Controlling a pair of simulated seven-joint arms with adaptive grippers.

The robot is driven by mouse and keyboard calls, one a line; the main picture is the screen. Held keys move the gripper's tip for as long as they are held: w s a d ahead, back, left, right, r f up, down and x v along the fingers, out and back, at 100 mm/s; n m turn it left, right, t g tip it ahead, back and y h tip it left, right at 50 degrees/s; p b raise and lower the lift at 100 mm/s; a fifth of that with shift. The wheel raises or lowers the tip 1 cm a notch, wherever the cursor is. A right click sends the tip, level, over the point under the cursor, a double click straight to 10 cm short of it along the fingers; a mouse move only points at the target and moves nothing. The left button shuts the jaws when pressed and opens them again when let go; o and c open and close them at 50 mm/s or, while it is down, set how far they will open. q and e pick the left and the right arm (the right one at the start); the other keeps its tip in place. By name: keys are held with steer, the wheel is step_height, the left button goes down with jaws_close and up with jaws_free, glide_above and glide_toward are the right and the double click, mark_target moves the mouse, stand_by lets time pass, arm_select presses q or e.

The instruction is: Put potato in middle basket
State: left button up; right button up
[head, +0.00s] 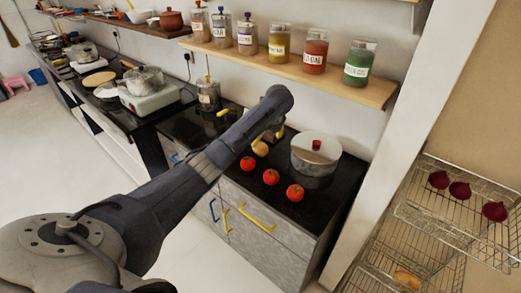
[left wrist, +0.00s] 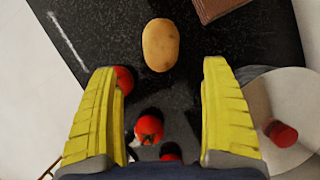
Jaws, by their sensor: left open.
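A tan potato (head: 261,149) lies on the black counter, behind a row of tomatoes. It shows whole in the left wrist view (left wrist: 160,45), ahead of and between the fingertips, not touching them. My left gripper (left wrist: 160,100) is open and empty, its yellow fingers wide apart above the counter. In the head view my forearm and wrist hide most of this gripper. A wire basket (head: 455,222) at the right holds red onions. A lower wire basket (head: 385,270) holds a potato-like item (head: 407,280). I cannot tell which is the middle one. My right gripper is not in view.
Three tomatoes (head: 271,177) sit in front of the potato. A lidded pot (head: 316,155) stands to their right. A shelf of jars (head: 300,65) hangs above the counter. A white wall edge (head: 410,130) separates the counter from the baskets.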

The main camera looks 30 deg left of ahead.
mark_target(262, 146)
arm_select(q)
steer(key=shift+x, duration=5.5)
steer(key=shift+w+a, duration=0.1)
steer(key=shift+w, duration=0.05)
steer(key=shift+c, duration=0.4)
steer(key=c, duration=1.4)
steer(key=shift+r, duration=0.1)
steer(key=shift+r, duration=0.1)
